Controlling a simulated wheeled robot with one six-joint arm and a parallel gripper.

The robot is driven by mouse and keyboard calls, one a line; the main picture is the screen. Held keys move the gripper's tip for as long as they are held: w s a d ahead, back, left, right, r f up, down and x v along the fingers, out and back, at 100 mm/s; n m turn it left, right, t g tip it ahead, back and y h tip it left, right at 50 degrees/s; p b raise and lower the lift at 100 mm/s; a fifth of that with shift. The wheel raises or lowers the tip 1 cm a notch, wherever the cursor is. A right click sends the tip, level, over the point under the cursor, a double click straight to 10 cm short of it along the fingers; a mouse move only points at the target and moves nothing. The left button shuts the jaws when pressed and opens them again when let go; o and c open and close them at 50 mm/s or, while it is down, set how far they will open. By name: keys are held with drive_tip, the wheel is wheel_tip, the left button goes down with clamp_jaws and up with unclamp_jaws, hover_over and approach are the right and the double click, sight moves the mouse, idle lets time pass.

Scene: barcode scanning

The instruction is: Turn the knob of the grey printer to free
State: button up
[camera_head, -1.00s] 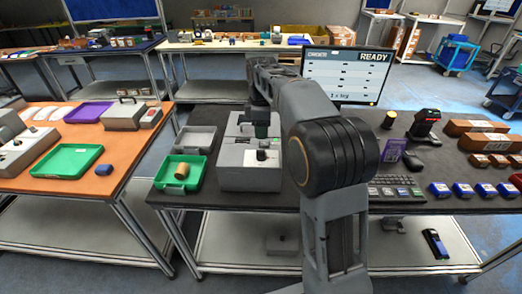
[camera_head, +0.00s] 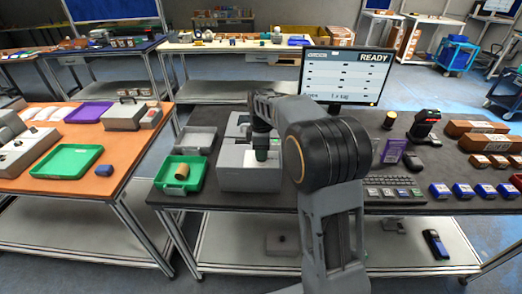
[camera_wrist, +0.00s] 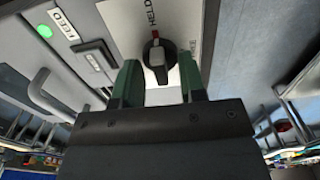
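The grey printer (camera_head: 240,180) stands on the dark table, left of my arm. In the wrist view its black knob (camera_wrist: 157,60) sits on a white plate, its red mark at the top toward the word HELD. Another label right of the knob is partly hidden by a finger. My gripper (camera_wrist: 159,63) is open, a green finger on each side of the knob in the picture, with gaps to both. I cannot tell whether the fingertips reach down beside it. In the head view my gripper (camera_head: 262,158) is over the printer's front part and hides the knob.
A green light (camera_wrist: 44,31), a FEED label and a handle are on the printer left of the knob in the wrist view. A green tray (camera_head: 196,183) with a brown roll (camera_head: 182,172) stands left of the printer. A monitor (camera_head: 345,75) reads READY behind my arm.

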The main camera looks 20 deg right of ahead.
clamp_jaws()
idle(0.3)
drive_tip(key=m+p, duration=0.1)
drive_tip(key=m, duration=0.3)
drive_tip(key=shift+r+m, duration=0.1)
drive_tip(key=shift+m, duration=0.3)
drive_tip(key=m, duration=0.4)
drive_tip(key=shift+m+p, duration=0.3)
drive_tip(key=shift+p, duration=0.05)
drive_tip(key=m, duration=0.4)
drive_tip(key=shift+m+p, duration=0.35)
drive_tip(key=shift+m, duration=2.05)
drive_tip(key=shift+o, duration=0.3)
unclamp_jaws()
